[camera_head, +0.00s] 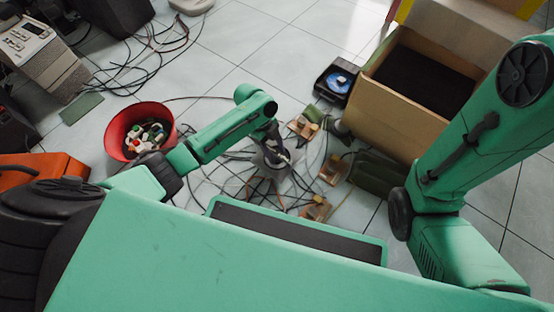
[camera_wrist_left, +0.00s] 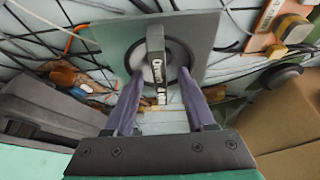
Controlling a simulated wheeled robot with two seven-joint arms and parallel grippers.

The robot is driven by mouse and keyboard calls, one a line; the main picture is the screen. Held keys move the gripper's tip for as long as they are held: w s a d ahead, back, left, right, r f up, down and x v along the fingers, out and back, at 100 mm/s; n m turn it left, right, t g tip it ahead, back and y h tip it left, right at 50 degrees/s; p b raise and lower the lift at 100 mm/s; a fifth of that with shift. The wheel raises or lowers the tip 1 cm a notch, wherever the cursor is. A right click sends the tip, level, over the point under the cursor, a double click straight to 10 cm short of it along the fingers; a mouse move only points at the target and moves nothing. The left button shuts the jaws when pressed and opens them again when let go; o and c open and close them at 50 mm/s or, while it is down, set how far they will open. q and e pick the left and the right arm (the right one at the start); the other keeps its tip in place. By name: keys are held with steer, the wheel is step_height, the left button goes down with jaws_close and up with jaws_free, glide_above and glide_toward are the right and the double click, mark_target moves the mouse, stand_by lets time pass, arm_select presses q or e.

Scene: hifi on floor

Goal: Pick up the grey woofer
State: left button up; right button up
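The grey woofer (camera_wrist_left: 155,42) shows in the left wrist view as a round, dark-rimmed part with a grey upright piece across its middle. It lies over a flat grey-green plate (camera_wrist_left: 205,35); I cannot tell whether the plate belongs to it. My left gripper (camera_wrist_left: 160,85) is open, with one finger on each side of the upright piece and gaps showing beside it. Contact is not visible. In the head view my left gripper (camera_head: 275,150) is low over the cables and hides most of what is under it. My right gripper is outside the view.
Loose cables (camera_head: 240,185) cover the floor around the left gripper. A red bowl (camera_head: 115,130) of small parts stands left, and an open cardboard box (camera_head: 385,110) right. A blue-disc drive (camera_head: 338,82) and small boards (camera_head: 333,169) lie nearby. Tiles at upper middle are clear.

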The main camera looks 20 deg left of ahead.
arm_select(q)
jaws_close()
stand_by(1.3)
